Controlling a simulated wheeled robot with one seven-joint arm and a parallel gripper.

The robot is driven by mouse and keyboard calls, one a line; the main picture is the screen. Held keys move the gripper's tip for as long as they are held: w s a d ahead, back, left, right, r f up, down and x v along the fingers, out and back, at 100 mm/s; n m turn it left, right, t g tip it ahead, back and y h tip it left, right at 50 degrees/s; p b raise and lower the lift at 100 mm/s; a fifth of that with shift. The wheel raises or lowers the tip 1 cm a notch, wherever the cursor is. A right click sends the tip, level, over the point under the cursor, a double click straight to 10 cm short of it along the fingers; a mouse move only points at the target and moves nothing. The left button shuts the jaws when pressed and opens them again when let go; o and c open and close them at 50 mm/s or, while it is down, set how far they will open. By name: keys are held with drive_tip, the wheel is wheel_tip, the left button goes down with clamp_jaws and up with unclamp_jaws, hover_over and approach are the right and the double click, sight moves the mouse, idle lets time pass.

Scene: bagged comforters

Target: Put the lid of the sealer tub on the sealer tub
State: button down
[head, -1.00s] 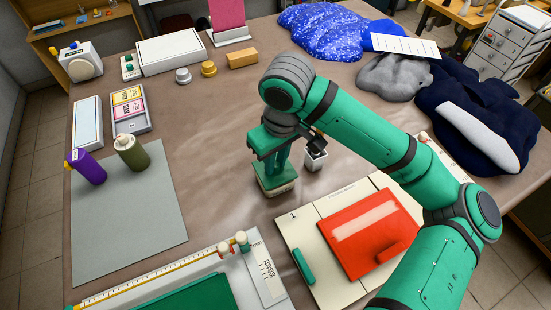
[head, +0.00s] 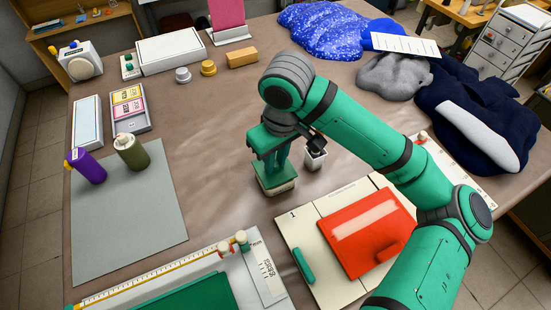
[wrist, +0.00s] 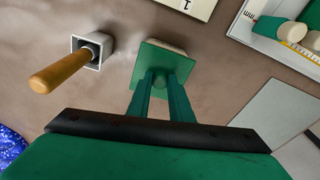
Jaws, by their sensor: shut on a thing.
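My gripper (wrist: 160,78) is shut on the lid's knob. The cream sealer tub (head: 283,189) stands on the table directly under the lid. Only a thin strip of the tub shows past the lid's far edge in the wrist view (wrist: 172,46). The lid looks at or very near the tub's rim; I cannot tell whether it is fully seated.
A small white square holder (head: 316,160) with a wooden-handled tool (wrist: 58,73) stands close beside the tub. A board with a red folder (head: 365,240) lies at the near right. A grey mat (head: 125,225) lies left. The brown table between mat and tub is clear.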

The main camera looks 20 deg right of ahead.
drive_tip(key=shift+f, duration=0.65)
idle(0.6)
drive_tip(key=c, duration=0.9)
unclamp_jaws()
drive_tip(key=shift+d+r, duration=0.1)
drive_tip(key=shift+r, duration=1.7)
drive_tip(key=shift+s+r, duration=0.2)
drive_tip(key=shift+r, duration=0.2)
drive_tip(key=shift+d+r, duration=0.1)
drive_tip(key=shift+r, duration=0.75)
drive_tip(key=shift+s+r, duration=0.1)
drive_tip(key=shift+r, duration=0.3)
